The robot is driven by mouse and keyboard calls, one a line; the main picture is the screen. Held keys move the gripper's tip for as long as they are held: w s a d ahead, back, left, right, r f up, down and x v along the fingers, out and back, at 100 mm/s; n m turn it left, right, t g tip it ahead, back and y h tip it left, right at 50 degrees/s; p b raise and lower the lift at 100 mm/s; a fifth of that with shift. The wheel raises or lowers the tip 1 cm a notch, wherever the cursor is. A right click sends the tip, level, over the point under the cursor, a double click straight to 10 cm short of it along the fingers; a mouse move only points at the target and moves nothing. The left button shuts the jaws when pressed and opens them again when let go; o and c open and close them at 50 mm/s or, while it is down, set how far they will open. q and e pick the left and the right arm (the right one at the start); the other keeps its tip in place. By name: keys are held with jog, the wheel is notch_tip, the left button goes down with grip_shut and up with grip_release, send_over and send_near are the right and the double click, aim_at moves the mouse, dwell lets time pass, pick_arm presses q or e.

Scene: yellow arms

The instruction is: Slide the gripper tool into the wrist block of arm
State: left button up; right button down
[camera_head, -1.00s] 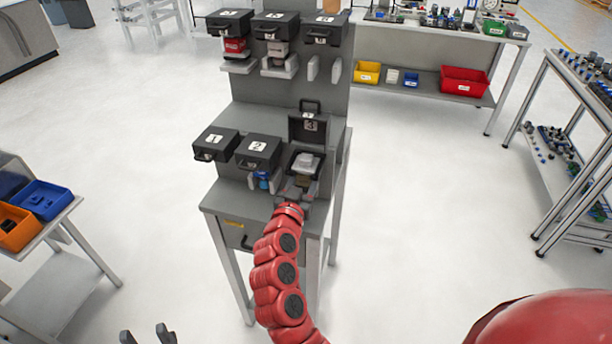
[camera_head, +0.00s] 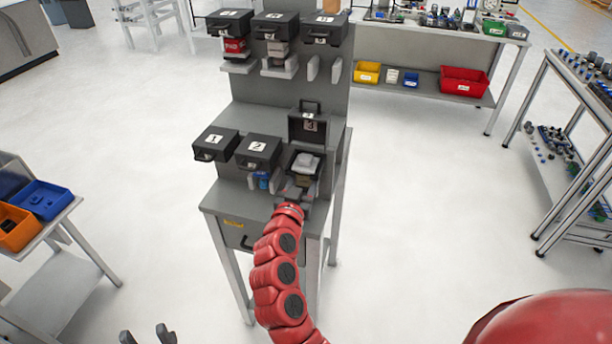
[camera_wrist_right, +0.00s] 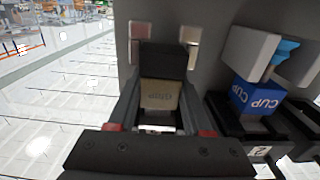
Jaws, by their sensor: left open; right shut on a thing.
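A tan block with faint lettering (camera_wrist_right: 159,95) sits between the fingers of my right gripper (camera_wrist_right: 160,108) in the right wrist view. The gripper is shut on it. A black part (camera_wrist_right: 163,58) adjoins the block, between two pale holder plates. In the head view, my red right arm reaches up to station 3, with its gripper (camera_head: 297,190) at the front of the open station. The black lid marked 3 (camera_head: 308,127) stands raised, and a pale grey piece (camera_head: 306,162) shows below it. My left gripper (camera_head: 148,336) is open and empty at the bottom edge, its fingers partly cropped.
Closed black boxes 1 (camera_head: 214,143) and 2 (camera_head: 258,149) stand left of station 3 on the grey rack (camera_head: 232,200). A blue block marked CUP (camera_wrist_right: 257,98) sits by holder plates close by. More boxes hang above.

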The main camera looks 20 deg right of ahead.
jog(key=shift+r, duration=0.45)
dwell(0.3)
jog(key=shift+b, duration=0.35)
jog(key=shift+b, duration=0.35)
dwell(0.4)
jog(key=shift+b, duration=0.45)
jog(key=shift+s+a+f, duration=0.1)
jog(key=shift+s+a, duration=0.05)
jog(key=shift+s, duration=0.05)
jog(key=shift+s+a+b, duration=0.45)
jog(key=shift+s+b, duration=0.1)
jog(key=shift+s, duration=0.05)
dwell(0.3)
